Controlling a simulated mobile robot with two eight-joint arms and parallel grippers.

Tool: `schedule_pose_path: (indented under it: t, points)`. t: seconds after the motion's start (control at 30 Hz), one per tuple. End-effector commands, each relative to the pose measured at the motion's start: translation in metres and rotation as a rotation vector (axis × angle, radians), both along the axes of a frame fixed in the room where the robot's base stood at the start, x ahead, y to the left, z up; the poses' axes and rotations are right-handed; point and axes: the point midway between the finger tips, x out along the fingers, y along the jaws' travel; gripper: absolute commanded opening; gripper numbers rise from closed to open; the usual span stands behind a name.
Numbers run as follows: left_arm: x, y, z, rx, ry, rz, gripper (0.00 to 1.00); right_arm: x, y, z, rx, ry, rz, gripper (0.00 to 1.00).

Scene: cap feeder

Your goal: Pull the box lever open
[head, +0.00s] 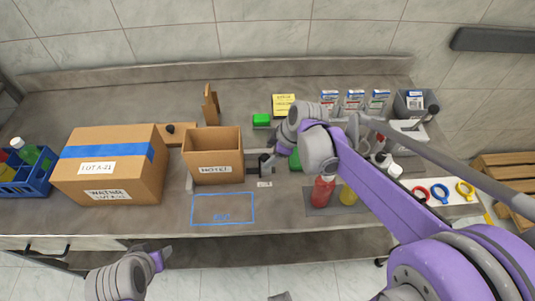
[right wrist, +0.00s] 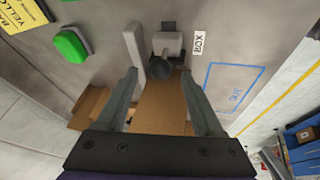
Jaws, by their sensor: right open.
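The box lever (right wrist: 165,65), a dark round knob on a pale grey mount, stands beside the open cardboard box on the counter. A small label (right wrist: 198,43) reading BOX, upside down, lies next to it in the right wrist view. My right gripper (right wrist: 160,85) is open and empty, its fingers spread to either side of the knob in the picture; I see no contact. In the head view my right gripper (head: 268,162) is over the lever area and partly covers it.
The open cardboard box (head: 213,170) stands left of the lever, with a large closed carton (head: 105,180) farther left. A blue outlined area (head: 222,208) in front is clear.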

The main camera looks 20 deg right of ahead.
Motion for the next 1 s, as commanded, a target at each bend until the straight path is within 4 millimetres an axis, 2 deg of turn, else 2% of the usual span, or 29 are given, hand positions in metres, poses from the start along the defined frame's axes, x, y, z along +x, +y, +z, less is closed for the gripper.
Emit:
schedule_pose_path:
  t: [0.03, 0.2, 0.4, 0.6, 1.0]
  points:
    - [0.001, 0.000, 0.003, 0.000, -0.002, 0.000, 0.50, -0.004, -0.003, 0.012, 0.000, 0.000, -0.002, 0.69]
    - [0.003, 0.000, 0.008, 0.000, -0.005, 0.000, 0.50, -0.015, -0.013, 0.044, -0.001, -0.002, -0.003, 0.69]
    - [0.004, 0.000, 0.011, 0.000, -0.007, 0.000, 0.50, -0.025, -0.020, 0.070, 0.000, -0.001, -0.001, 0.69]
    - [0.004, 0.000, 0.011, 0.000, -0.008, 0.000, 0.50, -0.029, -0.022, 0.078, 0.000, 0.000, 0.000, 0.69]
    - [0.004, 0.000, 0.011, 0.000, -0.008, 0.000, 0.50, -0.028, -0.022, 0.078, 0.000, -0.001, 0.000, 0.69]
